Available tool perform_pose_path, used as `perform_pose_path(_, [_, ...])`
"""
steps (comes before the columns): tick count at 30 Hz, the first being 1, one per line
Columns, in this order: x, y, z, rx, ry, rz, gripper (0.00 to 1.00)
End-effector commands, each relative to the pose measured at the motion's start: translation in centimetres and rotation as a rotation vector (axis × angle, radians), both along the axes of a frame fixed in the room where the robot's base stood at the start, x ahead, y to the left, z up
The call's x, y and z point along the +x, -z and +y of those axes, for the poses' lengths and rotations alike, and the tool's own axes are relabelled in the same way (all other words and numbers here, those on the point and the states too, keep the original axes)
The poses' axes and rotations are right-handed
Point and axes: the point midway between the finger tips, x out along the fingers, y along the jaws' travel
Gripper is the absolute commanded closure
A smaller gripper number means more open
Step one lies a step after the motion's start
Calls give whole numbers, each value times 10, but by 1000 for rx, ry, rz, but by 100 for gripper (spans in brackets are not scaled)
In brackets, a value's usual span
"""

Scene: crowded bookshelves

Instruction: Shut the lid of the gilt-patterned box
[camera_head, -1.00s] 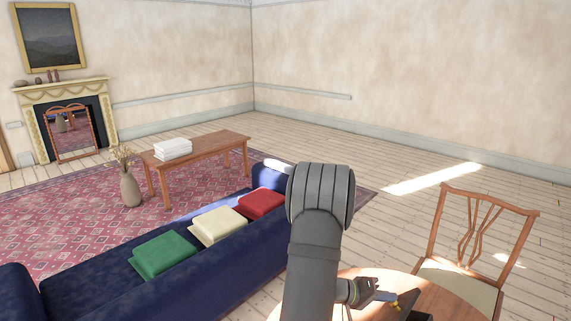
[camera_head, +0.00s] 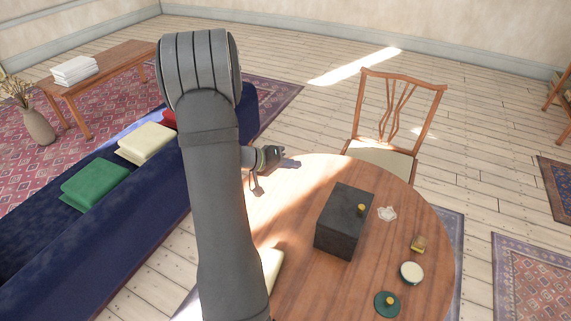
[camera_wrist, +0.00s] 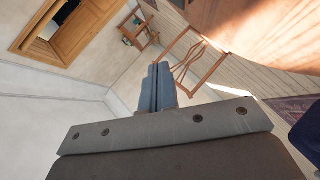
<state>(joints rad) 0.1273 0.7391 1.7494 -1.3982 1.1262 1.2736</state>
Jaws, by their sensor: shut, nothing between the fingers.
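A dark grey box (camera_head: 338,228) stands on the round wooden table (camera_head: 428,215) in the head view. A small gold-coloured piece (camera_head: 361,209) shows at its right side. I see no gilt pattern on it and cannot tell whether its lid is open, or whether it is the gilt-patterned box. My gripper (camera_head: 292,163) is over the table's far left edge, apart from the box. In the wrist view my gripper's fingers (camera_wrist: 156,88) are together and empty, pointing toward the room, with no box in sight there.
On the table's right lie a clear, glass-like piece (camera_head: 387,213), a small gold object (camera_head: 418,244), a round pale-topped item (camera_head: 411,273) and a green disc (camera_head: 387,304). A cream object (camera_head: 271,268) is partly behind my arm. A chair (camera_head: 385,150) stands beyond; a blue sofa (camera_head: 120,230) is left.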

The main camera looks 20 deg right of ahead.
Motion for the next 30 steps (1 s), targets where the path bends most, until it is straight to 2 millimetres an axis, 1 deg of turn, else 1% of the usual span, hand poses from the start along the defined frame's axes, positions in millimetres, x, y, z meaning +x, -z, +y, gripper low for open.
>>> perform_pose_path(1, [-1,6,-12,0,4,2,100])
perform_pose_path(6, [0,21,-43,-1,4,1,100])
perform_pose_path(9, [-9,30,-52,0,2,2,100])
perform_pose_path(12, [-17,37,-58,-1,1,2,100])
perform_pose_path(16, [-22,42,-63,-1,0,1,100])
perform_pose_path(30, [-24,43,-64,2,0,-4,100])
